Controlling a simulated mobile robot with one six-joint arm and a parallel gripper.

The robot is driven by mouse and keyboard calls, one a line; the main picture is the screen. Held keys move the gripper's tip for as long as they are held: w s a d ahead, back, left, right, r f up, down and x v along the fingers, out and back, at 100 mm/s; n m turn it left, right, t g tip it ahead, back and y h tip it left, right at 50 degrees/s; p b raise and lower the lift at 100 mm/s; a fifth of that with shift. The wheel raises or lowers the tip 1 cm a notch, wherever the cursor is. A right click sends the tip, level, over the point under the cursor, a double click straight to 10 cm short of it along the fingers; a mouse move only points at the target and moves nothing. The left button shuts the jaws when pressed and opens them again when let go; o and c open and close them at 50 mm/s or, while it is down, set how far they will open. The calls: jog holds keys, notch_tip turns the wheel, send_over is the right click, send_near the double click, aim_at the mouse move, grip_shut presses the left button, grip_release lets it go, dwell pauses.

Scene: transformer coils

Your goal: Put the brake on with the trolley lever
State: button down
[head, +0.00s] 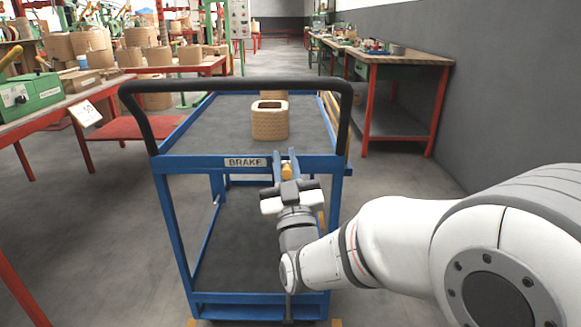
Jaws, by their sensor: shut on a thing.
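The blue trolley (180,235) stands in front of me in the head view, with a black push handle and grey decks. A white BRAKE label (245,162) is on its near top rail. My gripper (286,163) is at that rail, just right of the label. Its jaws are shut on the yellow-orange knob of the brake lever (287,171). The rest of the lever is mostly hidden behind my gripper and wrist, so its angle cannot be told.
A woven-looking tan coil (269,121) stands on the trolley's top deck, with another behind it. A red-legged bench (400,60) and grey wall are at right. A red bench with a green box (30,92) is at left. Floor is clear left of the trolley.

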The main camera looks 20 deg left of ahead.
jog(key=shift+f, duration=0.35)
jog(key=c, duration=1.3)
grip_release()
jog(key=shift+s+r, duration=0.1)
jog(key=shift+r, duration=0.1)
jog(key=p+v, duration=0.1)
jog(key=v, duration=0.7)
